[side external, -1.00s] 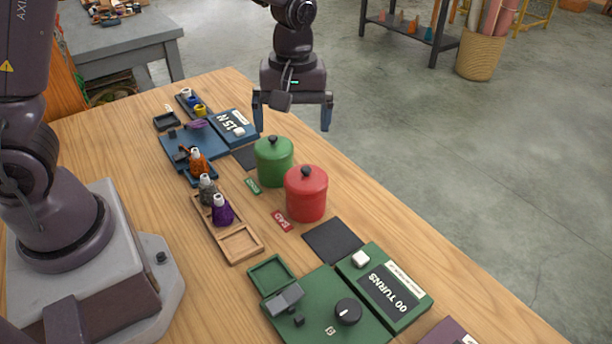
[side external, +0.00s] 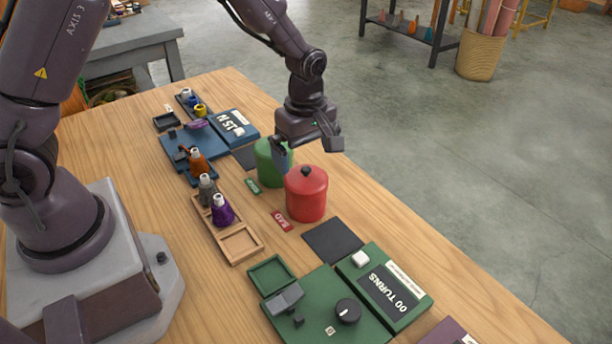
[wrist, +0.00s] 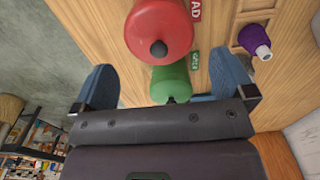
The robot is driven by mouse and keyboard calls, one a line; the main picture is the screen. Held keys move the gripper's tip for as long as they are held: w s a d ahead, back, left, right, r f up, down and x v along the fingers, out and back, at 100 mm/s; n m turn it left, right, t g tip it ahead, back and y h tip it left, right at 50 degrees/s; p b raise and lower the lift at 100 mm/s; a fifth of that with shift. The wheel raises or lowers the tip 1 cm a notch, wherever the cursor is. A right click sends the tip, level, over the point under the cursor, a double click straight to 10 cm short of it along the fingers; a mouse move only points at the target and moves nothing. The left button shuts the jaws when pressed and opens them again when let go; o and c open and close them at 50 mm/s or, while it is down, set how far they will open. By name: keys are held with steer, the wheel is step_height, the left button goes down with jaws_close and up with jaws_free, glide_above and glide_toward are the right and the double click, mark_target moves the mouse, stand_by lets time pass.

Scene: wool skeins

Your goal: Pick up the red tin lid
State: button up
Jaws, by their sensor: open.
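The red tin (side external: 306,197) stands upright on the wooden table, with its red lid (side external: 306,176) on top and a black knob (side external: 306,171) in the lid's middle. The lid also shows in the wrist view (wrist: 160,22), ahead of the fingers. The green tin (side external: 268,163) stands behind it, partly hidden by my gripper. My gripper (wrist: 162,92) is open and empty. In the side view it hangs above and behind the red tin, over the green tin, with one finger in front of the green tin. The fingers are apart from the red lid.
A dark square mat (side external: 333,241) lies in front of the red tin, beside a green winding device (side external: 335,305). A wooden tray (side external: 240,243) with small yarn-wrapped cones stands to the left. A blue device (side external: 195,145) lies farther back.

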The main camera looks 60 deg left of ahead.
mark_target(306, 168)
step_height(306, 168, down, 5)
steer(key=shift+w+a+r, duration=0.1)
steer(key=shift+a+r, duration=0.05)
steer(key=c, duration=1)
steer(key=shift+o, duration=0.2)
